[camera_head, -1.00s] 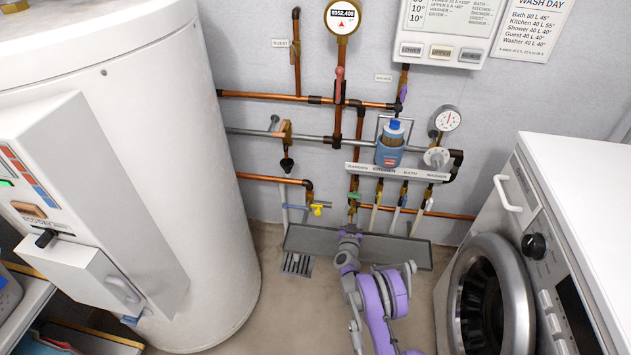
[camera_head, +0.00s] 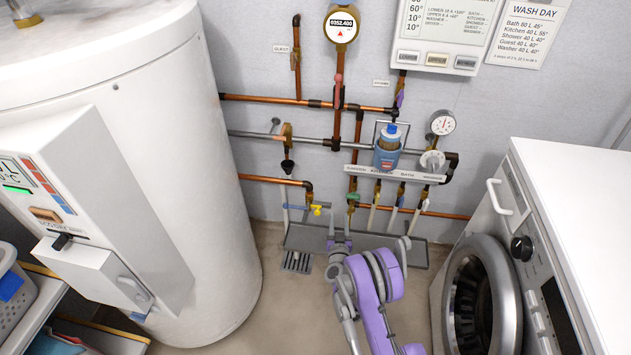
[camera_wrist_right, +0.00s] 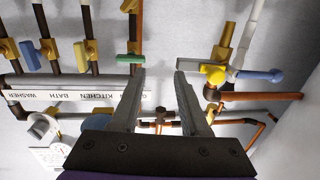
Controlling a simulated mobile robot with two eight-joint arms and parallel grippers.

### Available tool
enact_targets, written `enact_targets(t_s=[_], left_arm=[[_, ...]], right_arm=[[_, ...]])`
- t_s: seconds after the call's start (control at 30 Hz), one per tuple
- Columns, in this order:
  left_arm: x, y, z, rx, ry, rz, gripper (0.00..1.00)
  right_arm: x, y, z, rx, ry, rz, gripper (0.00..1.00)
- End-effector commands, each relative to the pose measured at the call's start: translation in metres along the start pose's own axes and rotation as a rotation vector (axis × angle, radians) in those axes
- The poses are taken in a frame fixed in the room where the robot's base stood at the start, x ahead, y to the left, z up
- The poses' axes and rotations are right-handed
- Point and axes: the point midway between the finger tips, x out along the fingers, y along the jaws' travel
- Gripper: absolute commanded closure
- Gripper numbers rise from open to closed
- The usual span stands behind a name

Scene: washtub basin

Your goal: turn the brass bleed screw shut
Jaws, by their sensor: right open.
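A brass valve (camera_wrist_right: 224,50) with a blue lever (camera_wrist_right: 260,75) and a yellow knob (camera_wrist_right: 214,74) shows in the right wrist view, just right of the fingers. The small yellow knob, which may be the bleed screw, also shows in the head view (camera_head: 316,209), low on the wall. My right gripper (camera_wrist_right: 160,72) is open and empty, its fingers pointing towards the wall pipes. The knob lies outside the right-hand finger, apart from it as far as I can tell. In the head view the gripper's tips are small and hard to make out. My left gripper is out of view.
A green-handled valve (camera_wrist_right: 130,58) sits near the left-hand finger, in a row of valves under a labelled white strip (camera_head: 395,173). A grey trough (camera_head: 300,238) runs below. A white tank (camera_head: 215,250) stands left, a washing machine (camera_head: 570,200) right.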

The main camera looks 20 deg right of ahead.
Motion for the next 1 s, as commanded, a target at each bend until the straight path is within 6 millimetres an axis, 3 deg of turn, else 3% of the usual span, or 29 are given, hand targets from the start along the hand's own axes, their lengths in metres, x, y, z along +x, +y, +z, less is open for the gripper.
enact_targets(t_s=[0.47, 1.0], left_arm=[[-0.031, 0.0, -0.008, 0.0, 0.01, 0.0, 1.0], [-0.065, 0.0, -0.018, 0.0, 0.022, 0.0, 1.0]], right_arm=[[-0.004, -0.04, -0.092, 0.002, -0.052, -0.129, 0.55], [-0.026, -0.076, -0.186, -0.004, -0.135, -0.261, 0.55]])
